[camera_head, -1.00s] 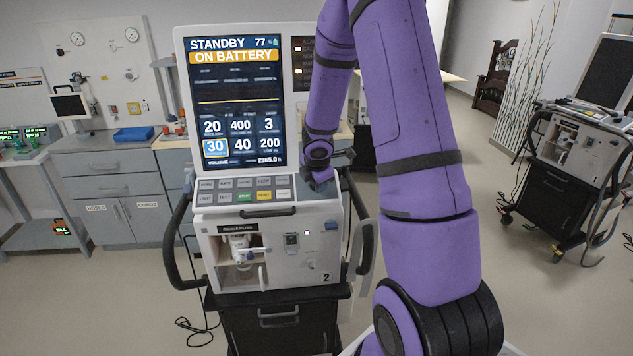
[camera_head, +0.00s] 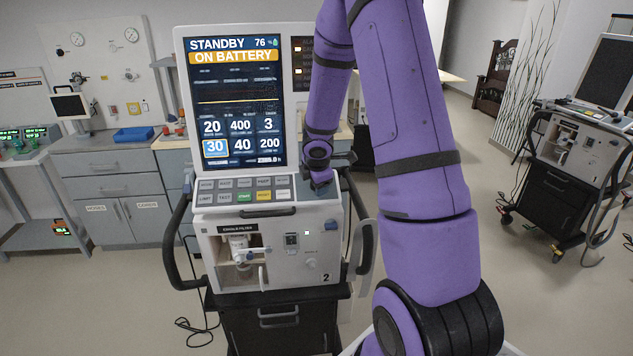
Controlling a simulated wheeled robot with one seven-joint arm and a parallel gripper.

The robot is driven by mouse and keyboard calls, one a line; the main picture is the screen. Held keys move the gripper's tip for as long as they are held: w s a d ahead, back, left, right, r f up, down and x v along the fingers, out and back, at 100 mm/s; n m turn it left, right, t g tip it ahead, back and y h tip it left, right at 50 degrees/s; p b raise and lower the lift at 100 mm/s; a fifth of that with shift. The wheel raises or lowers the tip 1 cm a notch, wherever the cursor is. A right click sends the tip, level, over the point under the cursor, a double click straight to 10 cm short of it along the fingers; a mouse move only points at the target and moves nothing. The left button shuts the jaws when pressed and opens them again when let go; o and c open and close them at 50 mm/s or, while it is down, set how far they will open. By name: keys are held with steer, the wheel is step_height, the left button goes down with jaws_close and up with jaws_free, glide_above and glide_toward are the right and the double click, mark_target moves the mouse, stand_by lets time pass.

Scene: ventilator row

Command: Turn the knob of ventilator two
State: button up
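Ventilator two (camera_head: 300,268) stands in the middle, with a "2" on its lower front. Its screen (camera_head: 235,105) reads STANDBY, ON BATTERY and 76 %, and the box showing 30 is highlighted. My purple arm reaches down to the right end of its sloped button panel (camera_head: 245,190). My gripper (camera_head: 320,186) is at that right end, mostly hidden by my own wrist. No knob shows clearly on the panel there, and the spot under my gripper is covered. I cannot tell whether the fingers are open or touch anything.
A black side handle (camera_head: 174,245) and hoses flank the ventilator. Another ventilator (camera_head: 580,150) stands at the right on a wheeled cart. Grey cabinets (camera_head: 110,180) with a blue tray (camera_head: 133,134) are at the back left. The floor between the ventilators is clear.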

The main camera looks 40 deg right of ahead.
steer(key=shift+r, duration=0.1)
steer(key=v, duration=1)
steer(key=shift+r, duration=0.3)
steer(key=shift+s+a, duration=0.1)
stand_by(0.4)
steer(key=s+a+r+m, duration=0.8)
steer(key=s+a+r, duration=0.25)
steer(key=r, duration=0.25)
steer(key=s+a+r+m+y, duration=0.1)
steer(key=s+a+r+m, duration=0.1)
steer(key=s+a, duration=0.3)
steer(key=s+a+r+m+t+y, duration=0.1)
steer(key=s+a+r+m+y, duration=0.1)
steer(key=s, duration=0.7)
steer(key=a+r+m, duration=0.1)
steer(key=a+m, duration=0.1)
steer(key=a, duration=0.1)
steer(key=shift+s+m, duration=0.35)
steer(key=shift+m, duration=0.05)
